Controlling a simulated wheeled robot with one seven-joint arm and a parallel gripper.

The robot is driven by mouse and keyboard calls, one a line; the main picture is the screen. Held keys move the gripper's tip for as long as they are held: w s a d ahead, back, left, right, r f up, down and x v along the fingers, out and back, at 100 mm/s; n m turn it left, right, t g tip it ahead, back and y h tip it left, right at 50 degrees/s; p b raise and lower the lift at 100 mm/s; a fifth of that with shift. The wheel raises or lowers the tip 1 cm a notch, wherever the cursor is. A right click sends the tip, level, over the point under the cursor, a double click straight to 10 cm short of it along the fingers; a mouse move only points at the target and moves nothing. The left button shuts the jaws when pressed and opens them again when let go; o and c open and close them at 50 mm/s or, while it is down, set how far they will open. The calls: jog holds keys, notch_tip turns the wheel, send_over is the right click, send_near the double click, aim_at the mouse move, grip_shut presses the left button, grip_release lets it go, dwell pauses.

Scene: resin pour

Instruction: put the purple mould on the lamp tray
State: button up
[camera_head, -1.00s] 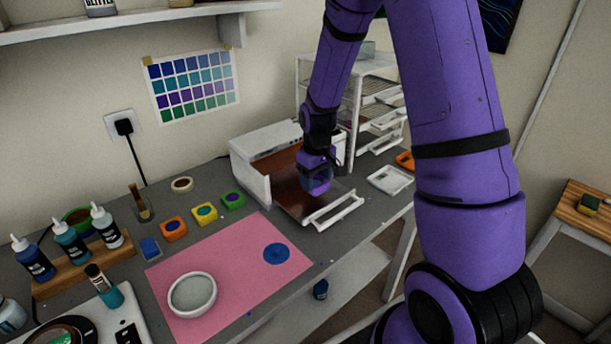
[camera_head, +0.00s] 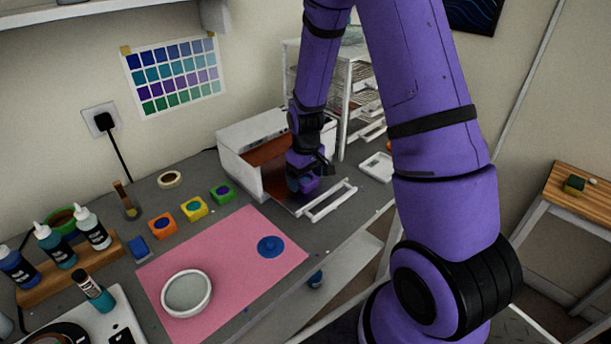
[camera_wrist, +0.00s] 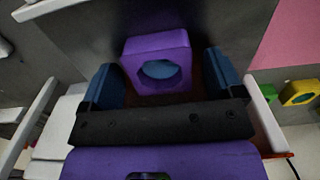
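The purple mould (camera_wrist: 158,58) is a square block with a round well holding blue in the wrist view. It sits between the blue fingertips of my gripper (camera_wrist: 163,78), with a gap visible at its right side. My gripper is open around it. In the head view, my gripper (camera_head: 306,182) is low over the brown lamp tray (camera_head: 271,183), which is pulled out of the white lamp box (camera_head: 237,160). The purple mould (camera_head: 309,184) shows partly there; I cannot tell whether its base touches the tray.
The tray's white handle (camera_head: 330,203) sticks out in front. Yellow (camera_head: 194,207), green (camera_head: 222,193) and orange (camera_head: 162,226) moulds stand left, behind the pink mat (camera_head: 225,250). A white bowl (camera_head: 187,293) is on the mat. A wire rack (camera_head: 357,85) stands behind my arm.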

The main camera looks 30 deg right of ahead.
notch_tip(320, 180, up, 12)
jog(key=s+a+r+m+t, duration=0.1)
jog(key=s+a+r, duration=0.1)
jog(key=s+r, duration=0.4)
jog(key=s+a+r+t, duration=0.1)
jog(key=s+a+r, duration=0.15)
jog(key=r, duration=0.55)
jog(key=s+a+r+t, duration=0.1)
jog(key=s+r, duration=0.3)
jog(key=s, duration=0.4)
jog(key=s+a+r+m+t, duration=0.1)
jog(key=s+r+t, duration=0.1)
jog(key=s, duration=0.6)
jog(key=shift+a+r, duration=0.15)
jog(key=shift+r, duration=0.7)
